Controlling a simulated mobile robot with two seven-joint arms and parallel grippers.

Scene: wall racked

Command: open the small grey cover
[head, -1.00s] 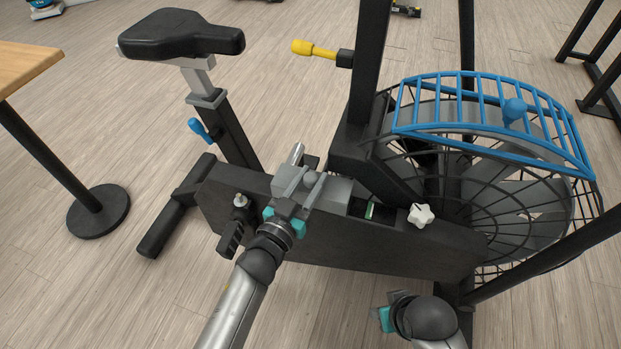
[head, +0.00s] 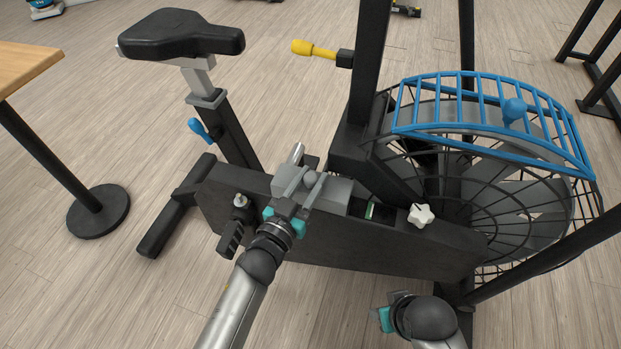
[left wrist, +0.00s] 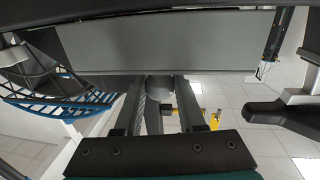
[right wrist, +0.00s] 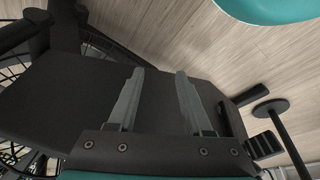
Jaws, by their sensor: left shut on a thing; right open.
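The small grey cover (head: 336,190) lies on top of the exercise bike's dark body; in the left wrist view it is a wide grey panel (left wrist: 165,42). A round grey knob (head: 311,178) is on it. My left gripper (head: 301,186) is shut on this knob, which also shows between the fingers in the left wrist view (left wrist: 160,88).
A white star knob (head: 421,215) and the caged fan wheel with a blue guard (head: 480,105) are to the right. A black post (head: 368,70) with a yellow handle (head: 313,49) rises behind the cover. The saddle (head: 180,36) is at the back left. Floor is free in front.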

